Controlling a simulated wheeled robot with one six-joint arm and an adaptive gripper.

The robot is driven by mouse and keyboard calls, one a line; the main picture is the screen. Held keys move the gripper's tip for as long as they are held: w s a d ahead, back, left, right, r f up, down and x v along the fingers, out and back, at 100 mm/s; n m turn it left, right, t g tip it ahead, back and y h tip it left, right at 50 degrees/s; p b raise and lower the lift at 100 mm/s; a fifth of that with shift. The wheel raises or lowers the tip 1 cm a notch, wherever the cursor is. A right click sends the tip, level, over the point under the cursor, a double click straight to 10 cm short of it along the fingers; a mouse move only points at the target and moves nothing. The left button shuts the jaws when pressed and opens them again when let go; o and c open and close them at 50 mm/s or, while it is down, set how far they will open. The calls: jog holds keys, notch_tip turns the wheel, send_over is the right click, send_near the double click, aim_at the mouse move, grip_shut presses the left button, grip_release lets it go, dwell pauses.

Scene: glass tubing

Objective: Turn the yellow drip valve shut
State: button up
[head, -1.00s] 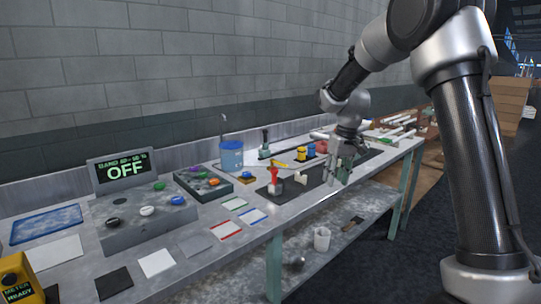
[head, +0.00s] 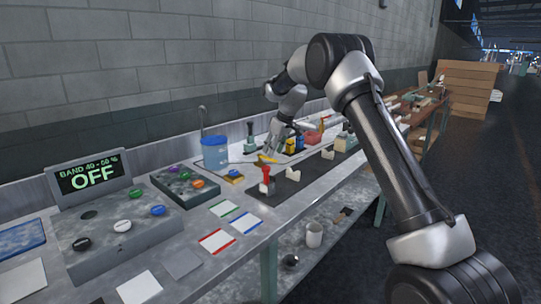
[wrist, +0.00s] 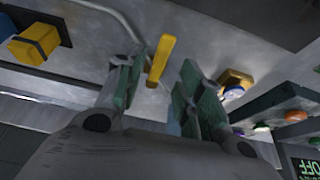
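The yellow drip valve shows as a flat yellow lever (head: 266,158) on the bench in the head view, lying slantwise just below my gripper (head: 272,147). In the wrist view the lever (wrist: 160,58) stands almost upright in the picture, between the two greenish finger pads of my gripper (wrist: 161,75). The gripper is open. A gap shows between the lever and the right finger; the left finger is closer to it. I cannot tell whether either finger touches it. The valve's body under the lever is not clear.
A blue bucket (head: 215,153) stands left of the gripper. A red-topped fitting (head: 266,180) is close in front, and yellow and blue blocks (head: 294,145) are to the right. The panel (head: 92,180) reads "OFF".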

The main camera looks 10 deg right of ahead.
jog(key=shift+x, duration=1.7)
grip_shut()
